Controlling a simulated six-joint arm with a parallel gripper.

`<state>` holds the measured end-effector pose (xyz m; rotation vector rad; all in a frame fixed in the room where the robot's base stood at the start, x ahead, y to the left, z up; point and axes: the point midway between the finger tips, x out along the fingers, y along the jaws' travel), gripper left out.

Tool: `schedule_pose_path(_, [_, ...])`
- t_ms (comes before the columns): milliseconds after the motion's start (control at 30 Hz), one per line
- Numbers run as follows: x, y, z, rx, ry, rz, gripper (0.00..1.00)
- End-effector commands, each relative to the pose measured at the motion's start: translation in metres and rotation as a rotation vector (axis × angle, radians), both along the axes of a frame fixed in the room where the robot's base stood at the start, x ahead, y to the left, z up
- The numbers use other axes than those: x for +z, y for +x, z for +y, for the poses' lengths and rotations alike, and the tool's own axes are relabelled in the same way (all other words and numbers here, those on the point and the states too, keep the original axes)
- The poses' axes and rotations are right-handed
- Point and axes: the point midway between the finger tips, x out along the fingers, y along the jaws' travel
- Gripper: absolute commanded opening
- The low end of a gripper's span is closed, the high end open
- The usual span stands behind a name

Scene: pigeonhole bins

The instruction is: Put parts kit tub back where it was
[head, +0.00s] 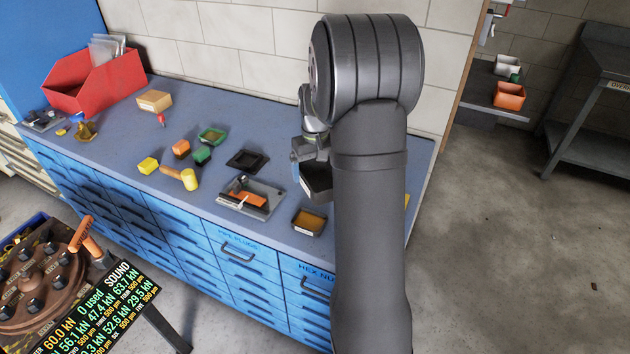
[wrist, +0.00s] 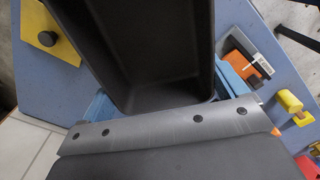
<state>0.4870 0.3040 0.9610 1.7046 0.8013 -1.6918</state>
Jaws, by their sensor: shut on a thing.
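A dark grey, open tub, likely the parts kit tub, fills the top middle of the wrist view (wrist: 155,55). Its visible inside looks empty, and I see no readable label on it. In the head view the tub (head: 317,190) shows as a small dark shape, partly hidden by my arm, above the bench's right part. My gripper (head: 308,160) is shut on it.
Beside the tub are a tray with an orange item (head: 262,190) and a small tub with yellowish contents (head: 308,222). A shelf at right holds an orange tub (head: 509,96).

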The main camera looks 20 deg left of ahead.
Motion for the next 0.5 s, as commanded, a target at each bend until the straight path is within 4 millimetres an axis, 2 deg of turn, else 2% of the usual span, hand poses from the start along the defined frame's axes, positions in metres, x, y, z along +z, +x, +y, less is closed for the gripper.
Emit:
schedule_pose_path(167, [-0.002,0.007,0.000,0.143,-0.002,0.001,0.55])
schedule_pose_path(500, [-0.008,0.029,0.003,0.666,-0.004,0.002,0.55])
